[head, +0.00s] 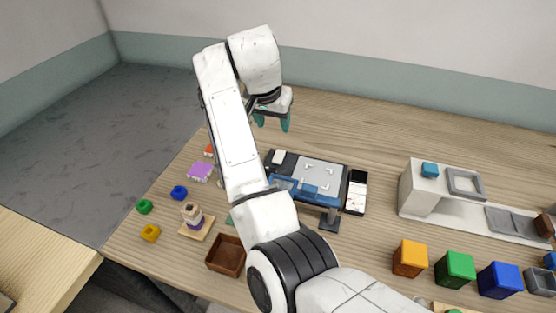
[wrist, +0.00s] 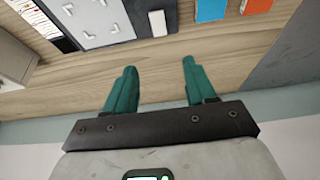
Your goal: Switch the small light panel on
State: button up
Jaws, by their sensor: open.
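The small light panel (head: 320,172) is a pale grey plate with white corner marks in a dark frame, lying on the wooden table; part of it also shows at the top left of the wrist view (wrist: 95,22). A small white block, perhaps its switch (head: 279,156), sits at the panel's far left corner; it also shows in the wrist view (wrist: 157,23). My gripper (head: 272,122) is open and empty above the table, beyond the panel. In the wrist view, its teal fingers (wrist: 159,68) are apart, with the white block ahead of the gap. I cannot tell whether the panel is lit.
A blue stand (head: 325,191) covers the panel's near edge. A black-and-white tray (head: 356,192) is to its right. A white bench unit (head: 425,200) stands farther right. Orange (wrist: 211,9) and blue (wrist: 257,5) pieces lie near the white block. The table behind the panel is clear.

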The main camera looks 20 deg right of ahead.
jog(key=b, duration=0.3)
send_near(279, 155)
jog(key=x, duration=0.7)
jog(key=shift+f, duration=0.3)
jog(key=shift+c, duration=0.3)
grip_shut()
jog(key=shift+w+d+r+g+p, duration=0.1)
jog(key=shift+d+r+g+p, duration=0.15)
jog(key=shift+p, duration=0.3)
jog(key=shift+w+f+g+y+b, duration=0.25)
jog(key=shift+f+g+y+b, duration=0.05)
jog(key=shift+g+y+b, duration=0.55)
jog(key=shift+g+b, duration=0.3)
jog(key=shift+b, duration=0.05)
jog(key=shift+r+y, duration=0.15)
jog(key=shift+y, duration=0.1)
jog(key=shift+o, duration=0.3)
grip_release()
